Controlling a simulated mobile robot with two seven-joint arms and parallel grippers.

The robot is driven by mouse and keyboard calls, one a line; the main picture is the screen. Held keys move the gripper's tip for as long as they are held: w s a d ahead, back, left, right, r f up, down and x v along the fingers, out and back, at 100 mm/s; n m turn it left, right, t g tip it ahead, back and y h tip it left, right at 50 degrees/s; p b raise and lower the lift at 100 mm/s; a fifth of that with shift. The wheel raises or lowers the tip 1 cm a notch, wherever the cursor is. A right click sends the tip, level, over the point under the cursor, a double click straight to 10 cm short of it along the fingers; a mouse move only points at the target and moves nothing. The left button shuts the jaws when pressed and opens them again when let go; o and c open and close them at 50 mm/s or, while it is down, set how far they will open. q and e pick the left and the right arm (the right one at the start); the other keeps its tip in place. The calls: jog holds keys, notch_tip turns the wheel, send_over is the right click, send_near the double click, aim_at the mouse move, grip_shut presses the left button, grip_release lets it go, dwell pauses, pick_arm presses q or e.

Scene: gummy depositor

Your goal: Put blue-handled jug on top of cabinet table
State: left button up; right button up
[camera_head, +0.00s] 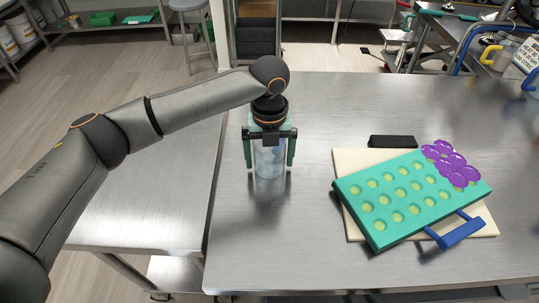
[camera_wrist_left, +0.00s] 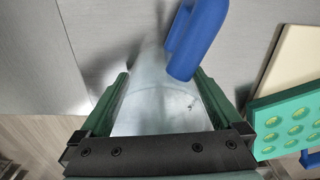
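The clear blue-handled jug (camera_head: 269,160) is upright over the left part of the large steel table (camera_head: 300,240). Its blue handle (camera_wrist_left: 197,38) shows in the left wrist view, and its clear body (camera_wrist_left: 155,110) lies between my fingers. My left gripper (camera_head: 269,150) comes down from above, its green fingers against both sides of the jug. I cannot tell whether the jug's base touches the table. My right gripper is not in view. I cannot tell for sure which surface is the cabinet table.
A teal mould tray (camera_head: 385,233) with purple gummies (camera_head: 450,165) and a blue handle (camera_head: 462,233) rests on a cream board (camera_head: 350,165). A black block (camera_head: 392,141) lies behind it. A steel side table (camera_head: 150,215) stands left. A yellow-handled jug (camera_head: 490,55) is at back right.

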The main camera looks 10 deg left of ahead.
pick_arm(q)
jog(key=shift+r, duration=0.1)
notch_tip(320, 180, up, 12)
dwell(0.5)
jog(key=shift+d, duration=0.1)
